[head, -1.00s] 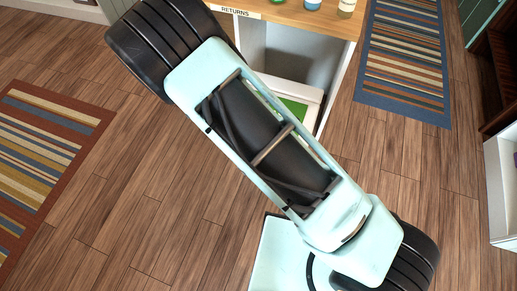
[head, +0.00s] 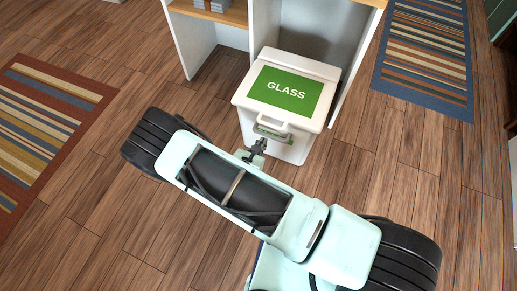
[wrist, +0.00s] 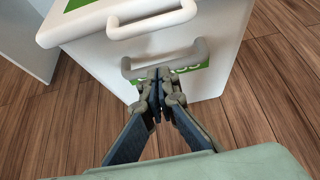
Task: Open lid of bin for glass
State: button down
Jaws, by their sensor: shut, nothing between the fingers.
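The bin for glass (head: 244,98) is a white box with a green GLASS label on its lid (head: 324,76). The lid looks closed. A white handle (head: 270,130) sticks out at the lid's front edge; in the wrist view the lid handle (wrist: 152,25) is at the top, and a second, grey-white handle (wrist: 190,58) sits below it on the bin's front. My gripper (head: 258,146) is in front of the bin, just below the handles. In the wrist view its fingertips (wrist: 158,74) are shut and empty, close to the lower handle; whether they touch it I cannot tell.
The bin stands at the opening of a white shelf unit (head: 188,45) with a wooden top. A striped rug (head: 425,55) lies at right and another (head: 45,125) at left. Wooden floor is clear around the bin's front.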

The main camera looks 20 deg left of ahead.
jog(key=w, duration=0.1)
jog(key=w+r+b, duration=0.1)
jog(key=w+r, duration=0.1)
jog(key=w, duration=0.1)
jog(key=shift+d, duration=0.15)
dwell(0.4)
